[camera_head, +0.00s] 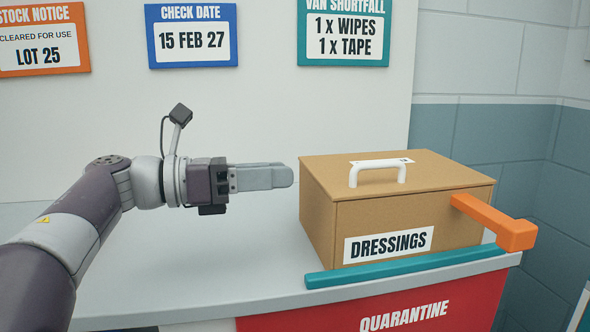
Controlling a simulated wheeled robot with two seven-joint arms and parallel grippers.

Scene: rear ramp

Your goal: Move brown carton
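The brown carton (415,208), labelled DRESSINGS, sits upright on a pale grey counter. A white handle (379,168) stands on its lid. My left gripper (290,176) points right at the carton's left side, its fingertips just short of the carton in the picture. I cannot tell if they touch it. The fingers line up one behind the other from here, so their opening is hidden; no object shows in them. My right gripper is not in view.
A teal strip (405,266) runs along the counter's front edge before the carton. An orange bar (497,224) juts forward at the carton's right. The counter (200,275) is clear on the left. A red QUARANTINE panel (400,305) is below. Signs hang on the wall behind.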

